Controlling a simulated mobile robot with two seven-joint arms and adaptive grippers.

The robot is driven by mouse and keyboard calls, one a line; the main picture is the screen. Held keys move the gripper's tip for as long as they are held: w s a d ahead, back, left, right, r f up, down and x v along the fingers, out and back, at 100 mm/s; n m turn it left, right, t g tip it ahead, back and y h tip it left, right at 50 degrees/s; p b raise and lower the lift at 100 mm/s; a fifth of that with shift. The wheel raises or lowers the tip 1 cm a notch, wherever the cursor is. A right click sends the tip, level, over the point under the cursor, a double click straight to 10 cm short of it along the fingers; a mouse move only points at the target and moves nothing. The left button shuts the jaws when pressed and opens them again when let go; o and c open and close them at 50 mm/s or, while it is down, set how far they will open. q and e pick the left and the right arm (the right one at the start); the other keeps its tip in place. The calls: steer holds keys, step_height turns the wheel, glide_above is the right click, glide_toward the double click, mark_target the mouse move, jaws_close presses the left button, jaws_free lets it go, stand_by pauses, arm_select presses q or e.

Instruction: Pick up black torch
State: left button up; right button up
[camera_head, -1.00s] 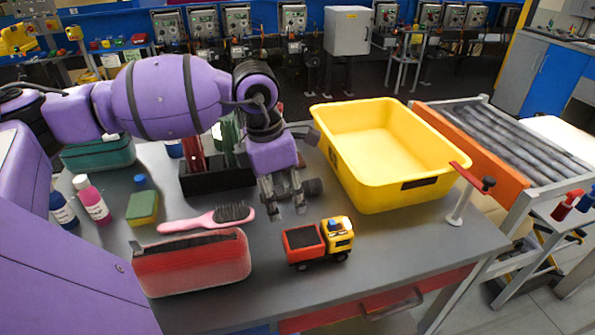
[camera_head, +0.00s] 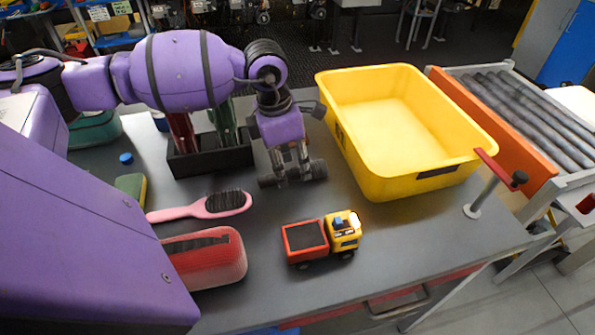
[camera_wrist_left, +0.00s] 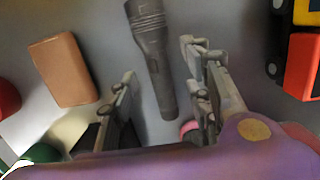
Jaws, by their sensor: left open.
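The black torch (camera_head: 318,169) lies on the grey table, just left of the yellow bin. My left gripper (camera_head: 292,174) points down over it and partly hides its middle. In the left wrist view the torch (camera_wrist_left: 152,55) lies lengthwise between the two fingers, its wide head toward the top edge. The left gripper (camera_wrist_left: 160,62) is open, with a gap on either side of the torch. I cannot tell how high the fingertips are above the table. My right gripper is not in view.
A yellow bin (camera_head: 353,150) stands right of the torch, and a dark organiser box (camera_head: 212,161) stands left. A toy truck (camera_head: 322,239), a pink hairbrush (camera_head: 203,206) and a red case (camera_head: 206,259) lie nearer. A roller conveyor (camera_head: 535,115) is beyond the bin.

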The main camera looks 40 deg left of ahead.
arm_select(q)
steer(key=shift+w+d+f, duration=0.1)
steer(key=shift+w+f, duration=0.1)
steer(key=shift+f, duration=0.9)
jaws_close()
steer(key=shift+r, duration=0.15)
